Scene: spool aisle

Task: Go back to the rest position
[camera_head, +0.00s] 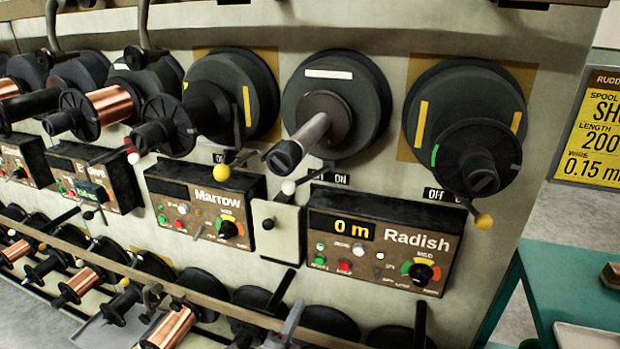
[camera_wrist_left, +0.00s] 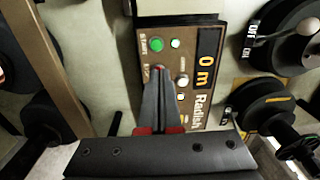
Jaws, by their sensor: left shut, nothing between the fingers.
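My left gripper (camera_head: 294,312) shows at the bottom of the head view, low and to the left of the Radish panel (camera_head: 322,226). Its grey fingers are shut together and empty, and they also show in the left wrist view (camera_wrist_left: 159,72). There the fingertips overlap the button side of the Radish panel (camera_wrist_left: 207,85), close to its red button; I cannot tell the exact gap. The panel's display reads 0 m. My right gripper is not in view.
The machine face carries black spindle heads (camera_head: 337,97), a Marrow panel (camera_head: 160,185) and copper spools (camera_head: 108,105). A lower row of spindles (camera_head: 330,322) sticks out near my gripper. A teal table (camera_head: 575,262) and a yellow sign (camera_head: 600,125) are at the right.

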